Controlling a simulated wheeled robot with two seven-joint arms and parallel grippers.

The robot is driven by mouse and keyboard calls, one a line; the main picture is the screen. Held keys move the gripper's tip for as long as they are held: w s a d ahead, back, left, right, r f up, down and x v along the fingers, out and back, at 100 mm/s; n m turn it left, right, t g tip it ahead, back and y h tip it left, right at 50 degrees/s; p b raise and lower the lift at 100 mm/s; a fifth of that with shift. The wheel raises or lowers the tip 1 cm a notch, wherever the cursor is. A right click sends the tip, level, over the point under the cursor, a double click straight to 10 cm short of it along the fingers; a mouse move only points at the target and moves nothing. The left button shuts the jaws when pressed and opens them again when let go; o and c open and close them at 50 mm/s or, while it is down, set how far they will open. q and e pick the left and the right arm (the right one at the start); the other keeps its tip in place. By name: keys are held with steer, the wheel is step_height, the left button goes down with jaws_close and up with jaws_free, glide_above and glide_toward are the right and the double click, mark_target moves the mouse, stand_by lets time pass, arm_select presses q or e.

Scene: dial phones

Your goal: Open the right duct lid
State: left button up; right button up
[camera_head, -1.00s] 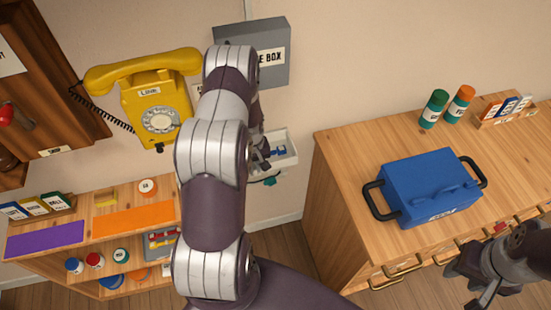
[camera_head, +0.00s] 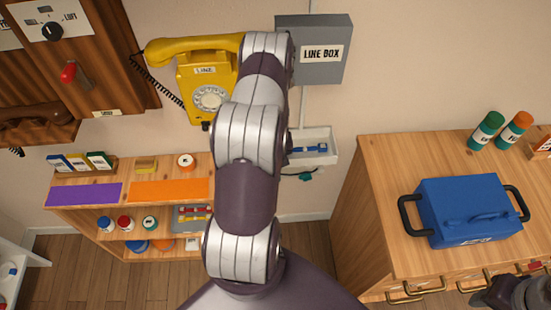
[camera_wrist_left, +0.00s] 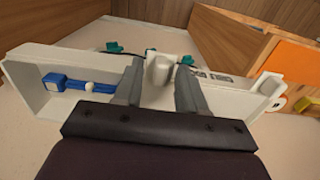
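A white wall duct (camera_head: 328,146) shows below the line box, right of my left arm in the head view. Its visible right part is uncovered, with a blue connector (camera_head: 308,149) inside. In the left wrist view the white duct (camera_wrist_left: 28,82) is open at the left around the blue connector (camera_wrist_left: 75,83). My left gripper (camera_wrist_left: 160,75) has its fingers apart, on either side of a rounded white piece (camera_wrist_left: 159,69); I cannot tell whether they press on it. My arm hides the left gripper in the head view. My right gripper (camera_head: 487,298) is partly cut off at lower right.
The grey line box (camera_head: 340,65) and yellow phone (camera_head: 207,85) hang on the wall above. A blue toolbox (camera_head: 465,212) stands on the wooden cabinet (camera_head: 375,170) at right. A low shelf with purple and orange mats (camera_head: 168,190) stands at left. Teal clips (camera_wrist_left: 115,47) hang beside the duct.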

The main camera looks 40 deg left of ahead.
arm_select(q)
step_height(320, 180, up, 13)
steer(key=b, duration=0.2)
steer(key=shift+f, duration=0.15)
stand_by(0.5)
steer(key=s+d+r+m, duration=0.2)
steer(key=d+r+m, duration=0.1)
steer(key=d, duration=0.5)
steer(key=s+d+r+m+t, duration=0.1)
steer(key=s+d+r+m, duration=0.1)
steer(key=d, duration=0.6)
steer(key=s+d+r+m, duration=0.2)
steer(key=d+m, duration=0.3)
steer(key=d, duration=0.3)
steer(key=shift+s+r, duration=0.2)
steer(key=shift+r, duration=0.65)
